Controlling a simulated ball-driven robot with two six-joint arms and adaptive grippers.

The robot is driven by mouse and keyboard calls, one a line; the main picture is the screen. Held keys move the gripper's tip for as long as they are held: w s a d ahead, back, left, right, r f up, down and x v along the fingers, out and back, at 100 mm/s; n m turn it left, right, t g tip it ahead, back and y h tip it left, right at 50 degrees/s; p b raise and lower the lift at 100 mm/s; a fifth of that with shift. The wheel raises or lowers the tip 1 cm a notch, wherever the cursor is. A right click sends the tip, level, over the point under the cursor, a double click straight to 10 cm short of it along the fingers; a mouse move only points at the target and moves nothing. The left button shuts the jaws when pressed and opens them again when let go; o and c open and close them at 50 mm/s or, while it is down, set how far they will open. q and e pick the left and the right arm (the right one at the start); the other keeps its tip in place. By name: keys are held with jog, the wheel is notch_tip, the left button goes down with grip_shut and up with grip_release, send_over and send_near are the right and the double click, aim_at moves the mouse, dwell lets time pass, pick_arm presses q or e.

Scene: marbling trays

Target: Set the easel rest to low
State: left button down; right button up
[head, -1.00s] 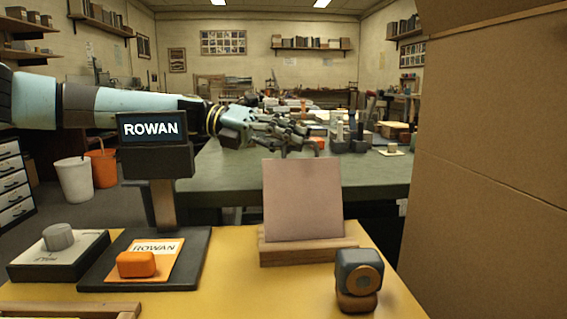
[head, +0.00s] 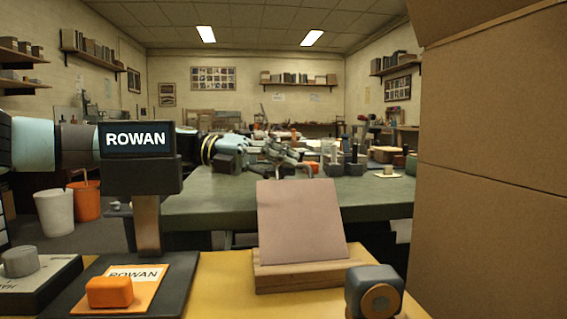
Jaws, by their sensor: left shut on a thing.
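My left arm comes in from the left behind a ROWAN sign. My left gripper (head: 292,158) is over the green worktable, beyond the pinkish panel. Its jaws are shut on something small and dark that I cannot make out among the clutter. The pinkish panel (head: 300,222) leans on a wooden stand (head: 300,277) on the yellow near table, apart from the gripper. I cannot tell which thing is the easel rest or how it is set. My right gripper is not in view.
The ROWAN sign (head: 137,172) and an orange block (head: 110,291) stand at the near left, beside a grey knob (head: 19,262) on a box. A grey-blue block (head: 373,283) is at the near right. A tall cardboard wall (head: 490,200) closes the right side. The green worktable (head: 205,190) is cluttered.

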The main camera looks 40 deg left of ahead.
pick_arm(q)
jog(key=shift+f, duration=0.2)
jog(key=c, duration=1.4)
grip_release()
jog(key=shift+a, duration=0.1)
jog(key=shift+r, duration=0.1)
